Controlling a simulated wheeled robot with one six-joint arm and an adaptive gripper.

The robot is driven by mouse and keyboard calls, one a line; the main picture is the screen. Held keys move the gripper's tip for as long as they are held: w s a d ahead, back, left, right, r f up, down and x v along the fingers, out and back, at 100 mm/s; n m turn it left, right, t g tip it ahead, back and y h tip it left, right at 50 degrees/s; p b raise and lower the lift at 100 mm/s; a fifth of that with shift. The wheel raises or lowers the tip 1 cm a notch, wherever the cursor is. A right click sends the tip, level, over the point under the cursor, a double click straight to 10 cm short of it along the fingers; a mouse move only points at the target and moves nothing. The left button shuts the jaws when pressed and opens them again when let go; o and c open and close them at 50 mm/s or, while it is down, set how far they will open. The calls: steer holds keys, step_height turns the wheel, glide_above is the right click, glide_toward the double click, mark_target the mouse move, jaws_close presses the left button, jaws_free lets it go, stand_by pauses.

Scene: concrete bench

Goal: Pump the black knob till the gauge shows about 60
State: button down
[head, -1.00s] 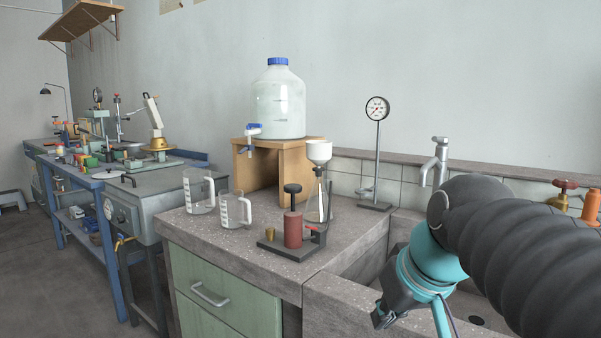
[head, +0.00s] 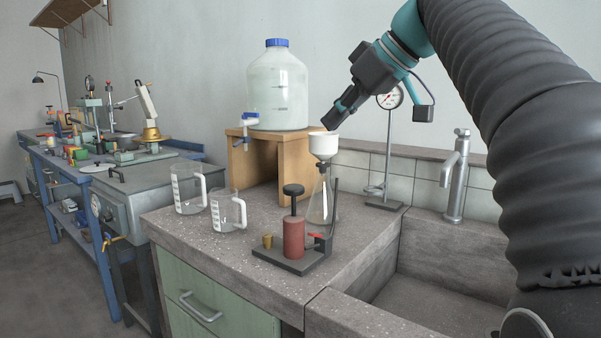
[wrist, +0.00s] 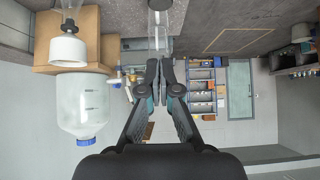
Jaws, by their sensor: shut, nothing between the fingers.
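The black knob (head: 293,190) tops a red pump cylinder (head: 294,238) on a dark base plate (head: 290,262) on the counter. The knob stands raised on its rod. My gripper (head: 331,122) is shut and empty, above and to the right of the knob, close to the white funnel's rim. In the wrist view my gripper (wrist: 160,66) shows its fingers together.
The white funnel (head: 324,145) sits on a glass flask (head: 321,200) just behind the pump. Two glass beakers (head: 228,212) stand to the left. A large bottle (head: 277,92) rests on a wooden stand (head: 293,165). The tap (head: 456,180) and sink are at the right.

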steer(key=b, duration=0.2)
glide_above(290, 185)
steer(key=s+d, duration=0.2)
steer(key=f, duration=0.7)
steer(key=shift+d, duration=0.2)
step_height(290, 185, down, 2)
steer(key=shift+w+a+f+b, duration=0.1)
steer(key=shift+f+b, duration=0.1)
steer(key=shift+b, duration=0.2)
steer(key=shift+f, duration=0.85)
steer(key=shift+f+b, duration=1.7)
steer(key=shift+f, duration=0.45)
